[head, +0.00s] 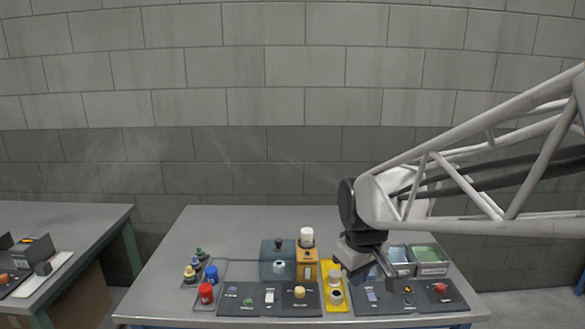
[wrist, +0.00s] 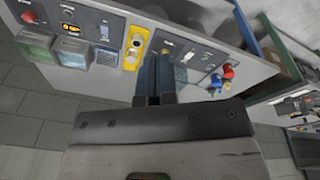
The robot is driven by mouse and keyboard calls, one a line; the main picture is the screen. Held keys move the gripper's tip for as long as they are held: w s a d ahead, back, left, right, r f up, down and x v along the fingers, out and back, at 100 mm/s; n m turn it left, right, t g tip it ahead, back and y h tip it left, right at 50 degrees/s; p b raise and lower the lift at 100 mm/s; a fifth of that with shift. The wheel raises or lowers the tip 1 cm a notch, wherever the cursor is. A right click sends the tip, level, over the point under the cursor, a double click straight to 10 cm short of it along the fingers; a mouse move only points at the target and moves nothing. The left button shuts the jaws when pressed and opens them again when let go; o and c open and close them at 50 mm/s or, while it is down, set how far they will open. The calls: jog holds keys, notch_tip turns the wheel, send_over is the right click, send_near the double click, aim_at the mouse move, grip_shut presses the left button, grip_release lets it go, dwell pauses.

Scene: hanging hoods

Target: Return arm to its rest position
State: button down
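My gripper (head: 372,268) is above the right half of the grey table (head: 220,225), over the panels near the front edge. In the wrist view the fingers (wrist: 156,82) point down toward the table and stand close together, so whether they are open or shut is unclear. No held object can be made out. My arm reaches in from the right and hides part of the table's back right.
A blue see-through hood (head: 278,250) stands beside an orange box (head: 307,265) with a white cylinder. Dark control panels (head: 245,303) line the front edge, with a yellow plate (head: 335,290) between them. Two bins (head: 432,262) stand at right. The table's back left is clear.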

jog(key=s+d+m, duration=0.2)
jog(key=s+m, duration=0.1)
jog(key=s, duration=0.5)
jog(key=s+d+m, duration=0.3)
jog(key=s, duration=0.6)
jog(key=shift+s+d+r+t, duration=0.15)
jog(key=shift+d+r+t, duration=0.15)
jog(key=shift+r+t, duration=0.15)
jog(key=c, duration=1.8)
grip_release()
